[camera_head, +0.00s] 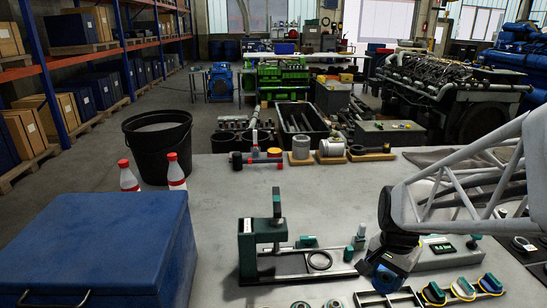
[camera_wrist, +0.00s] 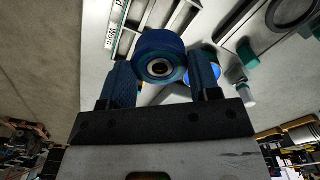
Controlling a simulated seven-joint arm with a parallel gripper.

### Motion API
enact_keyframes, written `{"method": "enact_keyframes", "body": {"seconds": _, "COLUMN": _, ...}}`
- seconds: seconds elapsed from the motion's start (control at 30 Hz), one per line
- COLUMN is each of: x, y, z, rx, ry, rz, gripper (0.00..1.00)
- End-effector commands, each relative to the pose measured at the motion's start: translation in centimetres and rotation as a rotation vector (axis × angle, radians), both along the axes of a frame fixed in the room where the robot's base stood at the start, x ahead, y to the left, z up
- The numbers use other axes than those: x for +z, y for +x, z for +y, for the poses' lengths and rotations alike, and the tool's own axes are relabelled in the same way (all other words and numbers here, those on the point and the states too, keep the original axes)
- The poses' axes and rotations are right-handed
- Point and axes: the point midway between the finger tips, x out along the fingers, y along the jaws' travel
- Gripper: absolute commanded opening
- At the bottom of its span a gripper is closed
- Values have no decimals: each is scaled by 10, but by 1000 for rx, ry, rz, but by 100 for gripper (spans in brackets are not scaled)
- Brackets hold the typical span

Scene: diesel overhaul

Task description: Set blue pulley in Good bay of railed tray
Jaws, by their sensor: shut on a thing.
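My gripper (camera_wrist: 161,78) is shut on the blue pulley (camera_wrist: 160,45), which sits between the two dark blue fingers with its round hub facing the wrist camera. In the head view my gripper (camera_head: 384,276) hangs low over the front of the table; the pulley's outline there is hard to separate from the fingers. The railed tray (camera_wrist: 124,42) lies below and beyond the pulley in the wrist view, with a label reading "Worn" and another cut off to a final "d". In the head view the tray (camera_head: 360,299) is at the bottom edge, partly hidden by my gripper.
A green-posted fixture (camera_head: 247,247) with a ring stands left of my gripper. A grey box with a green display (camera_head: 440,249) is to its right. Several coloured round parts (camera_head: 463,288) lie at front right. A blue case (camera_head: 105,250) fills the left front. The table's middle is clear.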

Motion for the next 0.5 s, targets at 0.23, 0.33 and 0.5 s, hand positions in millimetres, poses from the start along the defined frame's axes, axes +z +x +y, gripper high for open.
{"method": "enact_keyframes", "body": {"seconds": 0.23, "x": -5, "y": 0, "z": 0, "rx": 0, "ry": 1, "rz": 1, "gripper": 29}}
{"method": "enact_keyframes", "body": {"seconds": 0.33, "x": -11, "y": 0, "z": 0, "rx": 1, "ry": 0, "rz": 0, "gripper": 29}}
{"method": "enact_keyframes", "body": {"seconds": 0.5, "x": -25, "y": 0, "z": 0, "rx": 1, "ry": 0, "rz": 1, "gripper": 29}}
